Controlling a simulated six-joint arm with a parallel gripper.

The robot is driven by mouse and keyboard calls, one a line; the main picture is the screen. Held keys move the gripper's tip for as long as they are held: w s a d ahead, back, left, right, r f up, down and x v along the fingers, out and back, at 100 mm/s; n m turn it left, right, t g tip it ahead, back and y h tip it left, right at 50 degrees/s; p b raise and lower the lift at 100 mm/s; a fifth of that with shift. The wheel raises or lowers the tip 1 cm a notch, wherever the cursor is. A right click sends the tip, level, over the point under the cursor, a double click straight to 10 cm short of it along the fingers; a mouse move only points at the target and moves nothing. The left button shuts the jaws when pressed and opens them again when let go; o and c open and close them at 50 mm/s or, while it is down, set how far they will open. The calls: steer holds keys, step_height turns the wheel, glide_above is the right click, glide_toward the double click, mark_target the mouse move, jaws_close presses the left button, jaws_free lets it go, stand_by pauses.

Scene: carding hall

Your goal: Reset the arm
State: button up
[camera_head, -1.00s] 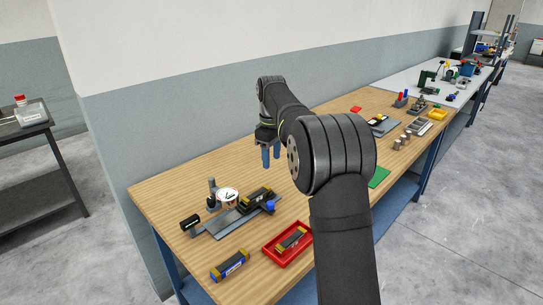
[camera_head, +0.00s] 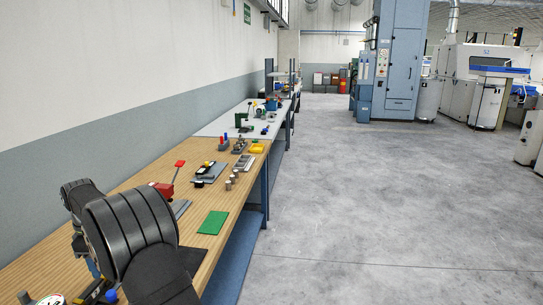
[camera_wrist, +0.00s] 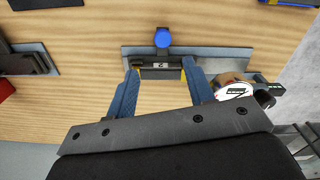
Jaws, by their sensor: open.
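My arm fills the lower left of the head view, over the wooden bench (camera_head: 135,186). My gripper (camera_wrist: 161,68) shows in the wrist view with its two blue fingers apart and nothing held between them. Beyond the fingertips is a grey plate fixture (camera_wrist: 222,62) with a blue knob (camera_wrist: 162,38) and a dark block with yellow ends (camera_wrist: 160,72). I cannot tell the height of the fingertips above them. In the head view the arm hides most of the gripper.
A white round tub (camera_wrist: 232,88) stands right of the fingers in the wrist view. Farther along the bench are a green mat (camera_head: 212,223), a red device with a lever (camera_head: 163,189) and a yellow tray (camera_head: 257,148). Open floor (camera_head: 370,190) lies to the right.

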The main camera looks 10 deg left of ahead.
mark_target(109, 293)
step_height(109, 293, down, 11)
steer(key=shift+s+r, duration=0.1)
steer(key=shift+r, duration=0.1)
steer(key=shift+s, duration=0.25)
